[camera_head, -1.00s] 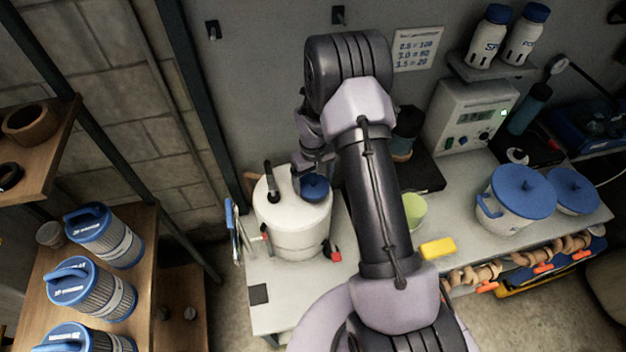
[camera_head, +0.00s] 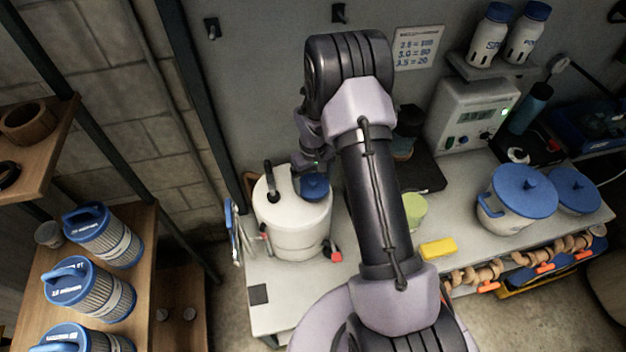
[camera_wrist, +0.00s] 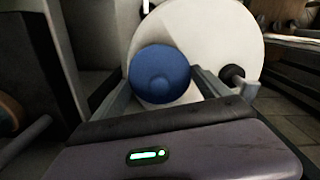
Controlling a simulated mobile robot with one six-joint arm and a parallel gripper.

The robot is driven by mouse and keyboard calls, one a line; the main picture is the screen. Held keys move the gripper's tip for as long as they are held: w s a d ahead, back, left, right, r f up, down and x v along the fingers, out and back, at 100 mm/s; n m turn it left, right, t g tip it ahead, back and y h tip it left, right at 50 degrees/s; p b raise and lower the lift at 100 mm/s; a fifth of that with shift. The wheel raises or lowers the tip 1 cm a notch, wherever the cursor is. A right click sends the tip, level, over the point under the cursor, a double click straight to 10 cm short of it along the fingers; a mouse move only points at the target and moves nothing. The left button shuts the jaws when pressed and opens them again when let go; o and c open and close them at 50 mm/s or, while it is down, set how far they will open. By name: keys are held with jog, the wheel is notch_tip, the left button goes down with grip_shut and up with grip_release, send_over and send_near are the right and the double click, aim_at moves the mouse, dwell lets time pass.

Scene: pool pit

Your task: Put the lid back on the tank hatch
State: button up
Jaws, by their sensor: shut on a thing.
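The white tank (camera_head: 290,232) stands on the bench left of my arm, with a dark upright fitting on the left of its top. The round blue lid (camera_head: 314,187) is at the right part of the tank's top. My gripper (camera_head: 313,170) is right above the lid and shut on it. In the wrist view, the lid (camera_wrist: 160,74) lies between my fingers, with the white tank top (camera_wrist: 215,38) behind it. The hatch opening is hidden, and I cannot tell whether the lid rests on the tank or is slightly above it.
A yellow block (camera_head: 437,249) and a green cup (camera_head: 414,210) are right of my arm. Blue-capped filter cartridges (camera_head: 90,285) stand on the left shelf. A wall is close behind the tank.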

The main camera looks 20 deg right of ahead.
dwell(0.4)
jog(key=o, duration=1.2)
jog(key=shift+c, duration=0.2)
jog(key=shift+r+p, duration=2.05)
jog(key=shift+r, duration=1.5)
jog(key=shift+f, duration=0.1)
jog(key=shift+c, duration=0.4)
grip_shut()
